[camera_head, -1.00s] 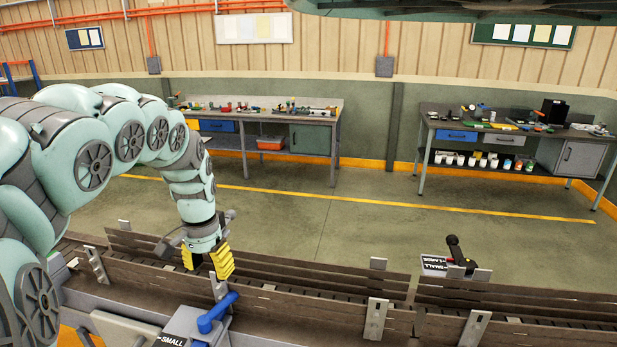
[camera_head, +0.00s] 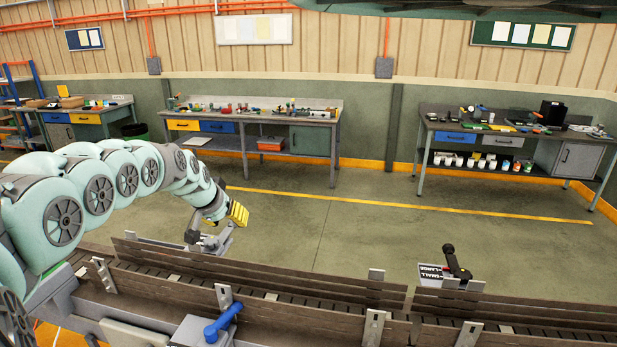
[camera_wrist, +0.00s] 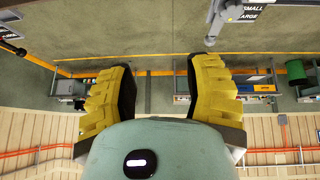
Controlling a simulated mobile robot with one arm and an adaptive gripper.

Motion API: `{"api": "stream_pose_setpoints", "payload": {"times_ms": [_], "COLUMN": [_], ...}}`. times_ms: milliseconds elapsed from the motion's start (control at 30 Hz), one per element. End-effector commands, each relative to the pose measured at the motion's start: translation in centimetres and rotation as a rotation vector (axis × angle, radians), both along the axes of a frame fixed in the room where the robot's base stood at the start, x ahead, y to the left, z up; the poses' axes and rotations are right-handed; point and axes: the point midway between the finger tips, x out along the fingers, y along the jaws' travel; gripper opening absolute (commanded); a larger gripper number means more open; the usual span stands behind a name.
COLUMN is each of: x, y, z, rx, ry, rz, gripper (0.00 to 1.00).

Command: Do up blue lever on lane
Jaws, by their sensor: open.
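The blue lever (camera_head: 224,320) sits on a grey box (camera_head: 186,331) at the near side of the roller lane (camera_head: 260,292). Its handle slants up to the right in the head view. My gripper (camera_head: 238,214) is open and empty, with yellow ribbed fingers. It is above the far side of the lane, beyond the blue lever and apart from it. In the wrist view, my two fingers (camera_wrist: 160,70) are spread wide with nothing between them. The blue lever does not show in the wrist view.
A grey lever (camera_head: 217,242) stands at the lane's far side, close to my gripper. A black lever (camera_head: 457,262) with a SMALL/LARGE label (camera_head: 434,273) stands farther right. Workbenches (camera_head: 262,122) line the back wall. The floor (camera_head: 330,225) between is clear.

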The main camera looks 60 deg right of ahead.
Motion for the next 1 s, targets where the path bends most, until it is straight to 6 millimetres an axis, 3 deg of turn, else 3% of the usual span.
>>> {"api": "stream_pose_setpoints", "payload": {"times_ms": [200, 500, 867, 900, 1000], "x": [3.5, 6.8, 7.3, 7.2, 7.2], "y": [-1.5, -1.6, -1.6, -1.6, -1.6], "z": [1.7, 3.2, 3.4, 3.4, 3.4], "rx": [-0.182, -0.322, -0.344, -0.343, -0.343], "ry": [-0.049, -0.103, -0.113, -0.113, -0.113], "rz": [0.114, 0.219, 0.234, 0.233, 0.233], "gripper": [0.5, 0.5, 0.5, 0.55, 0.5]}}
